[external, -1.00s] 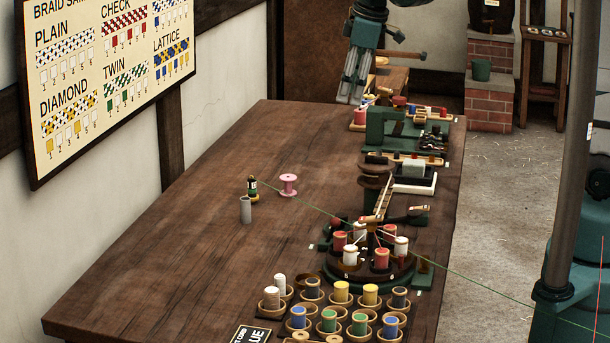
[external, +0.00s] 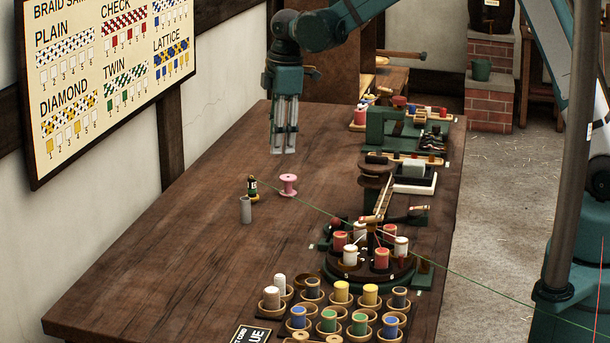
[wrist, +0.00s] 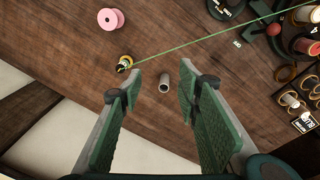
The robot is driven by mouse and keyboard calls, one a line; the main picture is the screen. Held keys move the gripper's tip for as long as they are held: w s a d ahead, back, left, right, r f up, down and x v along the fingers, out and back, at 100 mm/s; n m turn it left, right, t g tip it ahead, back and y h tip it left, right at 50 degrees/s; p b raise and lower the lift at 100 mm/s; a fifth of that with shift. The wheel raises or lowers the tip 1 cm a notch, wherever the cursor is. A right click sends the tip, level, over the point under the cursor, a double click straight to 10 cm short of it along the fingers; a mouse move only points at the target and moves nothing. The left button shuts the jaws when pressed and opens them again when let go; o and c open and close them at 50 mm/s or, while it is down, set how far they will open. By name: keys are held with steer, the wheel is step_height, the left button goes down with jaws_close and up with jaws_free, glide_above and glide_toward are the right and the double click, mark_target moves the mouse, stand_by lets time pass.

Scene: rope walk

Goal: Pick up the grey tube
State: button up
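The grey tube (external: 246,210) stands upright on the wooden table, left of centre in the external view. In the wrist view the grey tube (wrist: 164,82) shows from above, between and beyond my finger pads. My gripper (external: 283,152) hangs fingers down above the far part of the table, well above and behind the tube, touching nothing. In the wrist view my gripper (wrist: 160,88) has its two green-padded fingers wide apart with nothing between the pads.
A small dark and yellow figure-like bobbin (external: 252,188) stands just behind the tube, with a green cord (external: 310,205) running right from it. A pink spool (external: 288,185) stands nearby. A round braiding stand (external: 365,270) and several thread spools fill the right. The table's left is clear.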

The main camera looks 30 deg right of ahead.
mark_target(246, 209)
steer(key=a+f+n, duration=0.1)
steer(key=a+f, duration=0.2)
steer(key=w+a+f+n, duration=0.1)
steer(key=a+f, duration=0.2)
steer(key=f, duration=0.1)
steer(key=w+a+f+g, duration=0.1)
steer(key=a+f, duration=0.2)
steer(key=shift+f+n+h, duration=0.3)
steer(key=shift+n, duration=0.1)
steer(key=shift+f, duration=1.25)
steer(key=shift+f, duration=0.15)
steer(key=shift+f+b, duration=0.4)
steer(key=shift+f, duration=2.05)
steer(key=c, duration=0.8)
